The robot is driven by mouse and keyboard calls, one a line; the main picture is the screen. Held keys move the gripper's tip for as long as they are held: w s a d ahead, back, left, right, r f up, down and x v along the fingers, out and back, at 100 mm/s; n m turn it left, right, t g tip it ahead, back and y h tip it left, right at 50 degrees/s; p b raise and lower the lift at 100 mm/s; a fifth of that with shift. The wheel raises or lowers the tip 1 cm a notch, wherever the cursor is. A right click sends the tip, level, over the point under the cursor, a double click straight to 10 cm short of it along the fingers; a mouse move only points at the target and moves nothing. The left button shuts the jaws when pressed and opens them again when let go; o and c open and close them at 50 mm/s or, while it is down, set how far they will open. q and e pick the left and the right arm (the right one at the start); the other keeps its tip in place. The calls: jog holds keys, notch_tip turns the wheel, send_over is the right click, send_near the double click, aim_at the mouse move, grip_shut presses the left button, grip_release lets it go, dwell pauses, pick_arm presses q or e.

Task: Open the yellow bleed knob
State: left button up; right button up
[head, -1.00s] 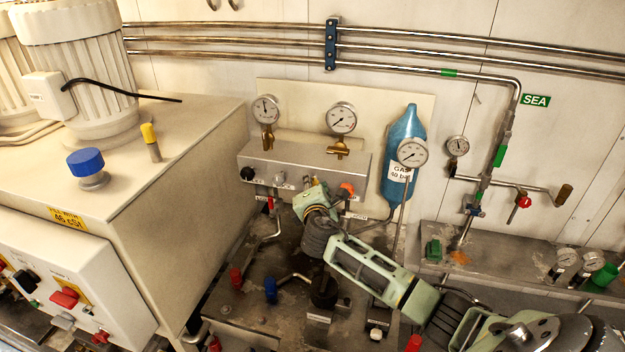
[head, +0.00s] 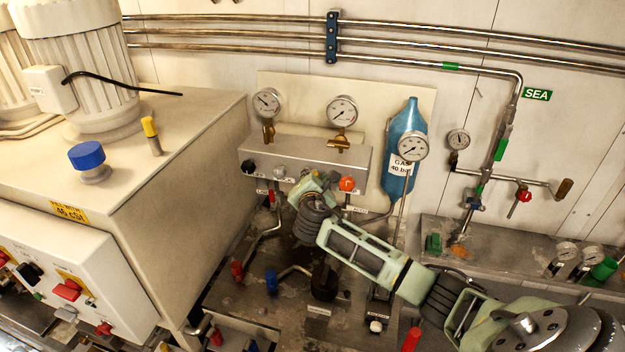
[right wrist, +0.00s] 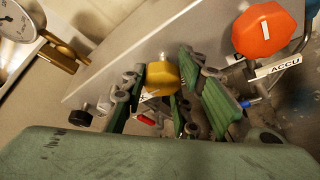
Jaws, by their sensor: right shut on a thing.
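The yellow bleed knob (right wrist: 163,76) shows in the right wrist view, between the green fingers of my right gripper (right wrist: 168,92). The fingers are shut on it. In the head view my right gripper (head: 318,186) is at the front of the grey manifold block (head: 305,158); the yellow knob is hidden there behind the gripper. My left gripper is not in view.
The orange ACCU knob (head: 347,184) is close to the right of my gripper; it also shows in the right wrist view (right wrist: 265,31). A black knob (head: 249,167) is to the left. Gauges (head: 342,110) stand above the block. A blue gas bottle (head: 405,140) is to the right.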

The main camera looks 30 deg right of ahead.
jog(key=o, duration=0.7)
jog(key=shift+w+r, duration=0.15)
jog(key=shift+r, duration=0.35)
jog(key=o, duration=0.3)
jog(key=shift+w+a+f, duration=0.1)
jog(key=shift+a, duration=0.05)
jog(key=shift+f, duration=0.1)
jog(key=shift+s+f, duration=0.15)
jog(key=shift+s, duration=0.1)
jog(key=v, duration=1.1)
jog(key=shift+s+a, duration=0.25)
jog(key=shift+s, duration=0.05)
